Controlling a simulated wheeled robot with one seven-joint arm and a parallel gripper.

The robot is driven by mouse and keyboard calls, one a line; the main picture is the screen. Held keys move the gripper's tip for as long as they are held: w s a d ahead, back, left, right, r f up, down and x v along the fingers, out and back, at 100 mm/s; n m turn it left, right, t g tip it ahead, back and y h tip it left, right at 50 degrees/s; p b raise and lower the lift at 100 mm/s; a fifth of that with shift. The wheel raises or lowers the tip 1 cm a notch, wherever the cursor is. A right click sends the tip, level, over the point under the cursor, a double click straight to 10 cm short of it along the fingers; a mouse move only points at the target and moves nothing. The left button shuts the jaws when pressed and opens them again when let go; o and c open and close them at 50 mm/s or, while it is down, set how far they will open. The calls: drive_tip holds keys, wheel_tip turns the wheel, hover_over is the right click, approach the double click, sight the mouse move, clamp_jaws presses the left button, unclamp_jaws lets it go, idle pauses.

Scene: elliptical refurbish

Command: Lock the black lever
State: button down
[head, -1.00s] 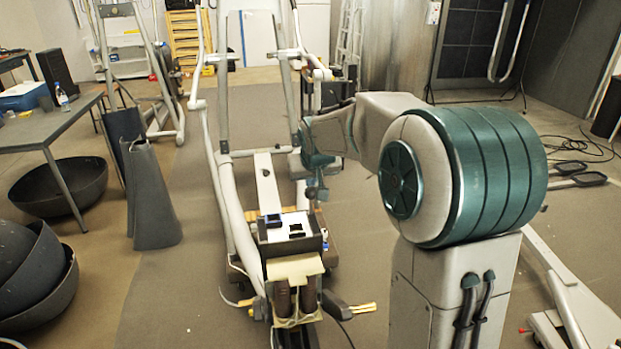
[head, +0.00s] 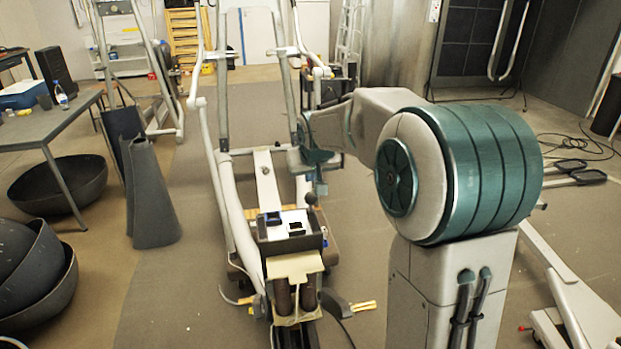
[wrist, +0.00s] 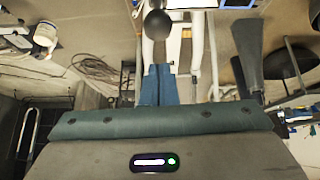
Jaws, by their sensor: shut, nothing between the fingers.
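The black lever's round knob (head: 310,198) shows beside the box in the middle of the elliptical machine (head: 226,200). A dark ball-shaped knob (wrist: 158,24) also shows at the top of the wrist view, just beyond my fingertips. My gripper (head: 320,190) is just above and to the right of the knob in the head view. Its blue fingers (wrist: 160,72) are together with nothing between them. A small gap seems to separate fingers and knob, but contact is hard to judge. The lever's lower part is hidden.
A box with a white top (head: 282,221) sits on the machine left of the knob. The machine's upright poles stand close behind my gripper. A grey table (head: 40,128) and dark bowls (head: 60,186) are at left.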

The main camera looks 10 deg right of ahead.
drive_tip(key=v, duration=1.1)
drive_tip(key=shift+w+r+b, duration=0.2)
drive_tip(key=shift+w+b, duration=0.1)
drive_tip(key=shift+w, duration=0.05)
drive_tip(key=s+f+g+p, duration=0.1)
drive_tip(key=s+f, duration=0.2)
drive_tip(key=s, duration=0.6)
drive_tip(key=s+f+g+p, duration=0.1)
drive_tip(key=s+f, duration=0.3)
drive_tip(key=s, duration=0.5)
drive_tip(key=s+f+g+p, duration=0.1)
drive_tip(key=s+f+g, duration=0.1)
drive_tip(key=s, duration=0.7)
drive_tip(key=shift+s+d+f, duration=0.2)
drive_tip(key=shift+d+f, duration=0.05)
drive_tip(key=shift+f, duration=0.5)
drive_tip(key=shift+a, duration=0.1)
